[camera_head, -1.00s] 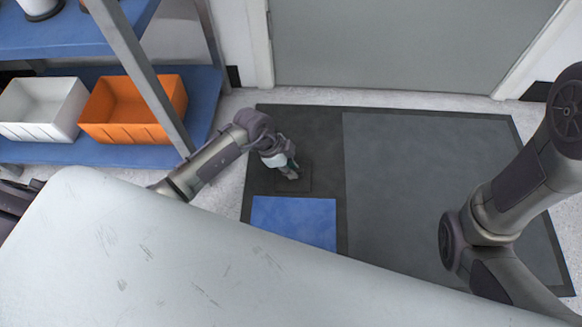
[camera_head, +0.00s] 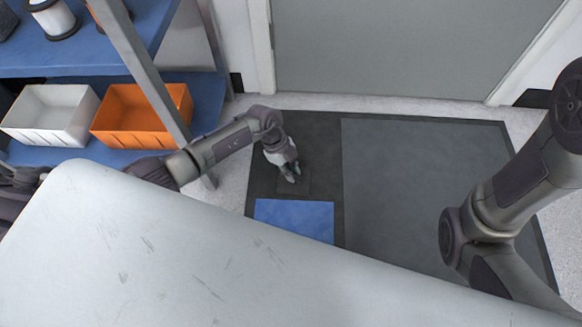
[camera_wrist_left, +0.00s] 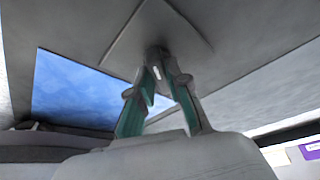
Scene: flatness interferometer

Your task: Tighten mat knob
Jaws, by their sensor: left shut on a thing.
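The mat (camera_head: 420,300), a dark-bordered floor mat, lies in front of the grey door, with a large grey panel (camera_head: 430,185) and a blue panel (camera_head: 294,220). A small square plate sits on its dark left part. My left gripper (camera_head: 291,176) is over that plate, pointing down. In the left wrist view, the left gripper's fingers (camera_wrist_left: 160,72) are shut on a small dark knob (camera_wrist_left: 154,52) standing out from the plate. The fingers partly hide the knob, and its turn angle cannot be told. My right arm shows at the right, but its gripper is out of view.
A blue shelf (camera_head: 60,60) stands at the left with a white bin (camera_head: 50,118) and an orange bin (camera_head: 140,118). Its grey post is close to my left arm. A pale scratched surface (camera_head: 200,250) fills the foreground. The grey door (camera_head: 400,50) is behind the mat.

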